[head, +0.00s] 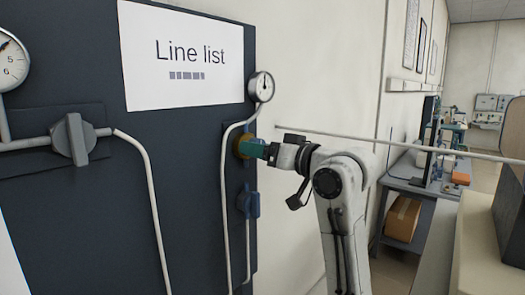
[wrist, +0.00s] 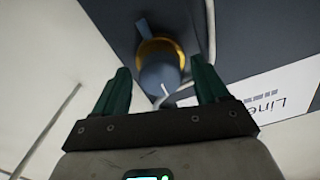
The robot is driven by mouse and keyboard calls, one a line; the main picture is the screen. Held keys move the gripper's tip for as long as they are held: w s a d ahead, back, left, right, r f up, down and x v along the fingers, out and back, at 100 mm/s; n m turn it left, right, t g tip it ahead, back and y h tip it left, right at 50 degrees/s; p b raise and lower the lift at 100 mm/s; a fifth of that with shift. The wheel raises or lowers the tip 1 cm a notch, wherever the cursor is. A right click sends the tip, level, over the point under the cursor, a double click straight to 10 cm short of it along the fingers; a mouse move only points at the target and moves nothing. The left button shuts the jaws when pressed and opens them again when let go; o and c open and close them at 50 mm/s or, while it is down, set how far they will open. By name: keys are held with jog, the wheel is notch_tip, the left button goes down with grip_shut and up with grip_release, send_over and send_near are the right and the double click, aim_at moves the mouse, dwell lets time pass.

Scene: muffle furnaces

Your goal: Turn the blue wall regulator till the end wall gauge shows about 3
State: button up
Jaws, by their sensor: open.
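A small round gauge (head: 262,86) sits at the right edge of the dark panel in the head view. Its face is too small to read. Below it a round fitting with a yellow ring (head: 240,146) is partly hidden by my gripper (head: 258,150). A blue handle (head: 249,203) sits lower on the same pipe. In the wrist view my gripper (wrist: 162,90) is open, its green fingers apart. A blue-grey knob (wrist: 160,75) with a yellow ring (wrist: 160,47) shows in the gap between them. I cannot tell whether they touch it. A blue piece (wrist: 145,28) shows beyond the ring.
The dark panel (head: 180,150) also carries a white "Line list" sheet (head: 185,55), a grey handle (head: 73,140) and a larger gauge (head: 10,62) at the left. Pale hoses run down it. A horizontal rail (head: 400,145) and a workbench (head: 410,175) are to the right.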

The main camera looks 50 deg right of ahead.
jog(key=s+b, duration=0.1)
jog(key=s, duration=0.9)
jog(key=shift+s+d+b, duration=0.15)
jog(key=shift+s+b, duration=0.25)
dwell(1.2)
jog(key=shift+w+r+n+t+y+p, duration=0.1)
jog(key=shift+w+n+t+y+p, duration=0.15)
jog(key=shift+w+n+t, duration=1.1)
jog(key=shift+w+f+n+t+y+p, duration=0.15)
jog(key=shift+w+n, duration=0.25)
jog(key=shift+w, duration=2.1)
jog(key=shift+w+r+n+t+y+p, duration=0.25)
jog(key=shift+w+n+t, duration=0.55)
jog(key=shift+w, duration=1.1)
jog(key=shift+f, duration=0.1)
